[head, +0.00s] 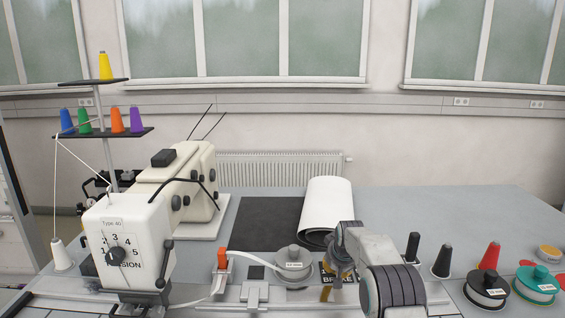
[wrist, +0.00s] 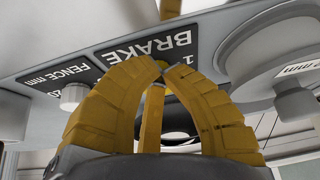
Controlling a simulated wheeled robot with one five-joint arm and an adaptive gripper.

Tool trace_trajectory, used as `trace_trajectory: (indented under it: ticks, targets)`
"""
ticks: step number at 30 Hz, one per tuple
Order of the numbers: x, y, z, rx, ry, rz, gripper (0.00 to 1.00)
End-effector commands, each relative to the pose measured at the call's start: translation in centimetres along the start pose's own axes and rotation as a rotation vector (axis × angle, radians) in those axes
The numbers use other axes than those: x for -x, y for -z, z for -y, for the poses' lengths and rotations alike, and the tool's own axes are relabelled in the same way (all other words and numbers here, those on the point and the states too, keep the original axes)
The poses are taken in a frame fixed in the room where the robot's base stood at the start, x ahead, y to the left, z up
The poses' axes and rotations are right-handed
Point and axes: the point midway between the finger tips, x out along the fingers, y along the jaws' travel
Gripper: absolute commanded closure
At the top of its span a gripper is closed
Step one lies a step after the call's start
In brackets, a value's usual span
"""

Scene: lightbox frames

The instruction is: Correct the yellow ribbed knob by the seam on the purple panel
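My gripper (wrist: 162,66) shows large in the wrist view, with ochre, segmented fingers curving in until their tips almost meet. Nothing is clearly seen between the tips. In the head view my gripper (head: 331,278) is low over the machine bed, partly behind my arm. The tips are in front of a dark plate marked BRAKE (wrist: 150,48). An ochre piece (wrist: 170,8) shows at the top edge of the wrist view; I cannot tell what it is. I cannot make out a yellow ribbed knob or a purple panel in either view.
A cream machine (head: 128,235) with a numbered dial stands at left. A round grey spool (head: 293,262) sits left of my gripper and a white roll (head: 326,205) behind it. Cones and reels, including a red cone (head: 490,256), stand at right. The back right table is clear.

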Motion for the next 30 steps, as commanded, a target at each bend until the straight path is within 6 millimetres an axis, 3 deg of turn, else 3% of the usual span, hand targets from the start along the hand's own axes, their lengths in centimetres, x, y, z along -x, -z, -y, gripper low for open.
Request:
trace_trajectory:
  ticks: [14, 30]
  targets:
    - [0.2, -0.9, 0.2, 0.0, 0.001, 0.008, 1.0]
    - [4.7, 1.7, 0.2, 0.0, 0.001, 0.001, 1.0]
